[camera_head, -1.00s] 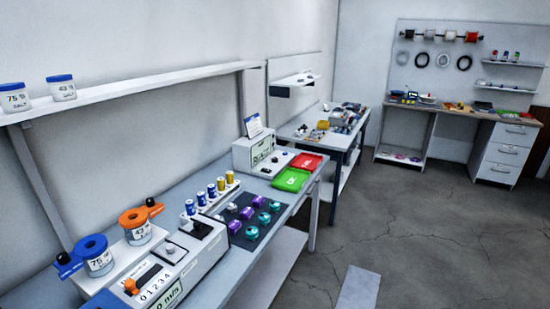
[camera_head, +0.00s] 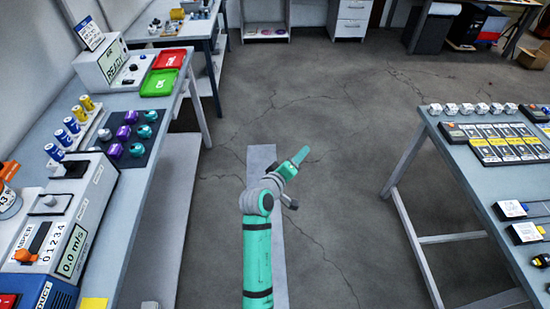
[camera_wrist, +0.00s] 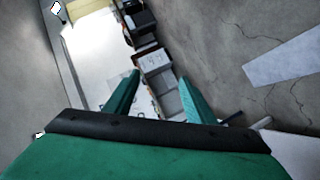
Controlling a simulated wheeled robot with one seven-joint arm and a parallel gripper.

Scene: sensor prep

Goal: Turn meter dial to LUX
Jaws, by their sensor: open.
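No dial marked LUX can be read in either view, and I cannot tell which device is the meter. My gripper (camera_head: 300,156) is in the head view, over the floor between the left bench and the right table, apart from both. In the wrist view my gripper (camera_wrist: 158,100) shows two green fingers spread apart with nothing held between them.
The left bench holds a READY box (camera_head: 118,66), red (camera_head: 170,58) and green (camera_head: 158,83) trays, a dark mat (camera_head: 150,150) with pucks, and a 0.0 m/s unit (camera_head: 72,250). The right table (camera_head: 470,190) carries labelled cards and small devices. Floor between is clear.

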